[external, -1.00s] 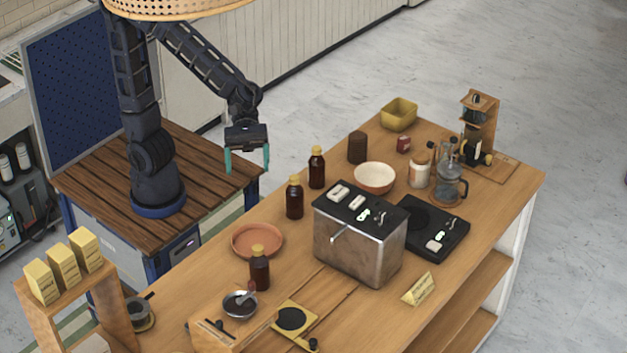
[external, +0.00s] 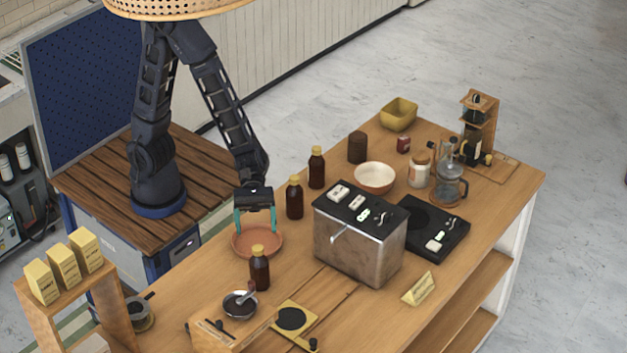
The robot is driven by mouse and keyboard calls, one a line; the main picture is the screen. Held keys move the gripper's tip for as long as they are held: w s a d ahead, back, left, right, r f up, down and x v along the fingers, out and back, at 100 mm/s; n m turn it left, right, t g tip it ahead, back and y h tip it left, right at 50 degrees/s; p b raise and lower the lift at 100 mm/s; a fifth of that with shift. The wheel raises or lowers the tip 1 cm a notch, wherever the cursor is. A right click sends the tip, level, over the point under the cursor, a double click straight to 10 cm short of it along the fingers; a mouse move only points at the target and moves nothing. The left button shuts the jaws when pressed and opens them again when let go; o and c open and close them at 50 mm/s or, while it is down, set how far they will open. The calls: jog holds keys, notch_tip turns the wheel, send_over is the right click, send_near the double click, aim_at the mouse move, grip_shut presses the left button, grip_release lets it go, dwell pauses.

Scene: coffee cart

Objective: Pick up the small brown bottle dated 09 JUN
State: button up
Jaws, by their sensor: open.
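Three small brown bottles with yellow caps stand upright on the wooden cart top. One bottle (external: 259,272) is in front of the terracotta dish, one bottle (external: 294,201) is right of my gripper, and one bottle (external: 316,171) stands farther back. No date can be read on any of them, so I cannot tell which is 09 JUN. My gripper (external: 256,233) points down, open and empty, with its teal fingers over the terracotta dish (external: 240,250). It is between the front bottle and the middle bottle, apart from both.
A metal box machine (external: 345,250) stands right of the bottles, with a black scale (external: 425,215) beside it. A cream bowl (external: 374,177) and a brown canister (external: 357,147) are behind. A small dark bowl (external: 240,305) sits at the front. The front right cart top is fairly clear.

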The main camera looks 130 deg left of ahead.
send_near(260, 273)
jog(key=x, duration=0.8)
jog(key=shift+w+d+f, duration=0.1)
jog(key=shift+w+d, duration=0.15)
jog(key=shift+d, duration=0.05)
jog(key=c, duration=1.4)
